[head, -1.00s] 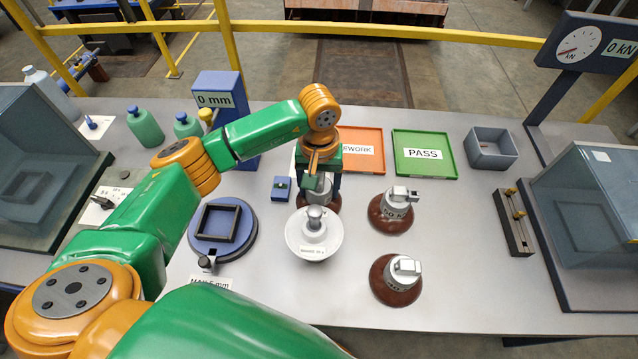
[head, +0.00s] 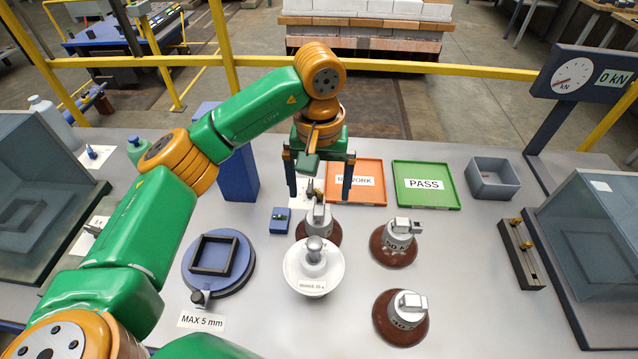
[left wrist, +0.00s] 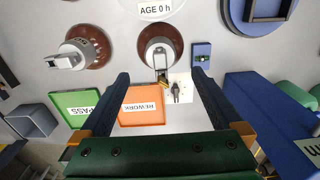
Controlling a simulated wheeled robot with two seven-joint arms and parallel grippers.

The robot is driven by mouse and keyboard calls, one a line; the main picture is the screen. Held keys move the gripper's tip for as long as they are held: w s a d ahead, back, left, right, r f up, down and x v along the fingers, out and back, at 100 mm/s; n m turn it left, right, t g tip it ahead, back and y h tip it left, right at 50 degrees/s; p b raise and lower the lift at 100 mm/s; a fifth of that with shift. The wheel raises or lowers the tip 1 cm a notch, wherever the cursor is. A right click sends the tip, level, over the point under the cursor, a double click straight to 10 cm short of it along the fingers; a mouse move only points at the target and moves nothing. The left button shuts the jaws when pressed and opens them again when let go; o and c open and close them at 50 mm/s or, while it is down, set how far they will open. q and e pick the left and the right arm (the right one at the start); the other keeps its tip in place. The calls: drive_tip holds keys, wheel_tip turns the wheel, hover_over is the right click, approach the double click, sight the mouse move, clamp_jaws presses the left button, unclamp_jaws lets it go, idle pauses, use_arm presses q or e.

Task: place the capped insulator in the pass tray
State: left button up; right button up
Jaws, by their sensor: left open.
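Three brown insulators with grey metal caps stand on the table. One is the back-left insulator (head: 305,232), below my left gripper; the others are the back-right insulator (head: 385,252) and the front insulator (head: 390,330). A white insulator (head: 330,280) with a metal cap and a label stands in front of the back-left one. My left gripper (head: 320,192) is open and empty, fingers pointing down above the back-left insulator. In the left wrist view that insulator (left wrist: 160,42) lies beyond the fingertips. The green PASS tray (head: 440,199) is empty. My right gripper is not in view.
The orange REWORK tray (head: 370,199) is left of the PASS tray. A grey bin (head: 492,180) stands right of it. A blue block (head: 238,175), a small blue box (head: 280,221) and a round blue gauge (head: 219,265) are on the left. Table between insulators and right-hand fixture is clear.

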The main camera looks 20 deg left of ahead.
sight(319, 208)
use_arm(q)
drive_tip(key=shift+r, duration=0.75)
drive_tip(key=f, duration=0.2)
drive_tip(key=a+f+p, duration=0.1)
drive_tip(key=f, duration=0.1)
drive_tip(key=shift+w+f, duration=0.1)
drive_tip(key=shift+w, duration=0.1)
drive_tip(key=f+p, duration=0.1)
drive_tip(key=f, duration=0.3)
drive_tip(key=d+f+p, duration=0.1)
drive_tip(key=f, duration=0.1)
drive_tip(key=shift+s+f+p, duration=0.25)
drive_tip(key=shift+p, duration=0.1)
drive_tip(key=shift+f, duration=0.1)
drive_tip(key=shift+w, duration=0.1)
clamp_jaws()
